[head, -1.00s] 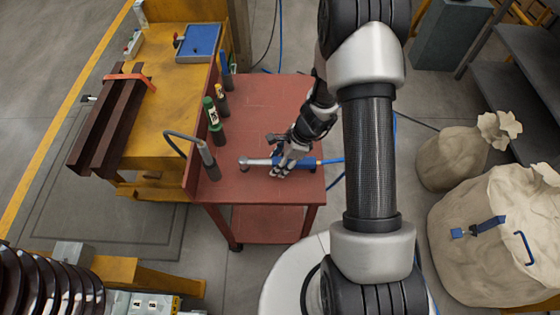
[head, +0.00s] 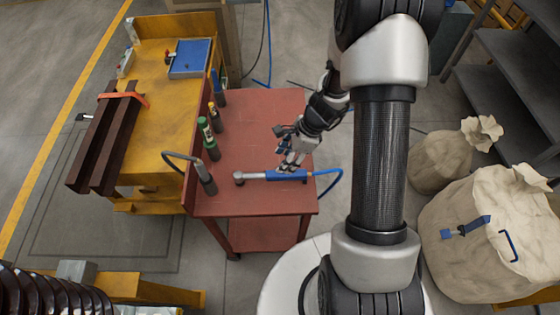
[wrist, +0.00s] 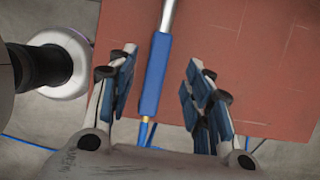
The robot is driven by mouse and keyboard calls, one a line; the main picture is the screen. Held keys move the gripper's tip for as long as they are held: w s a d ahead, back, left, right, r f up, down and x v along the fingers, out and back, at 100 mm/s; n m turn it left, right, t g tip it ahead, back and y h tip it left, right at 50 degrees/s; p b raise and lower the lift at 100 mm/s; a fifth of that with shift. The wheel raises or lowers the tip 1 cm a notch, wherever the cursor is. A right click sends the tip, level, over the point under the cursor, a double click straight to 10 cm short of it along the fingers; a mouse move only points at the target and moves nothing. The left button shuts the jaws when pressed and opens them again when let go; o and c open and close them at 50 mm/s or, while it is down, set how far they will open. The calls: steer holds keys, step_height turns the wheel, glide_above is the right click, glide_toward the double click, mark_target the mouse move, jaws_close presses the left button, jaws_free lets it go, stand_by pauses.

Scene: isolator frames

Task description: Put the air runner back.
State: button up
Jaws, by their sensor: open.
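The air runner (head: 272,176) lies flat on the red cart top (head: 262,125), near its front edge. It has a silver head at the left and a blue handle at the right. My gripper (head: 287,168) is over the handle end. In the wrist view, my gripper (wrist: 160,62) is open, with a finger on either side of the blue handle (wrist: 156,75) and clear gaps between. The silver part runs out of the top of that view. A blue hose (head: 338,182) leaves the handle end and curves off the right side of the cart.
Upright holders line the cart's left edge, including a green one (head: 206,135) and a grey one with a bent hose (head: 206,178). A yellow bench (head: 155,125) stands left. Sacks (head: 475,240) lie right. The cart's back middle is clear.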

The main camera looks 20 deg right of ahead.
steer(key=shift+d+r, duration=0.15)
steer(key=shift+r, duration=0.3)
steer(key=s+a+r+n+h, duration=0.1)
steer(key=s+a+r+n, duration=0.15)
steer(key=r+n, duration=0.45)
steer(key=s+a+r+n, duration=0.2)
steer(key=a+r+n, duration=0.1)
steer(key=r, duration=0.9)
steer(key=s+r+n+t+h, duration=0.3)
steer(key=s+r+n, duration=0.7)
steer(key=s, duration=0.5)
steer(key=shift+s+d+r+n, duration=0.25)
steer(key=shift+r+n, duration=0.1)
steer(key=shift+n, duration=0.45)
steer(key=shift+w+f, duration=0.1)
steer(key=shift+f+b, duration=0.4)
steer(key=shift+b, duration=0.05)
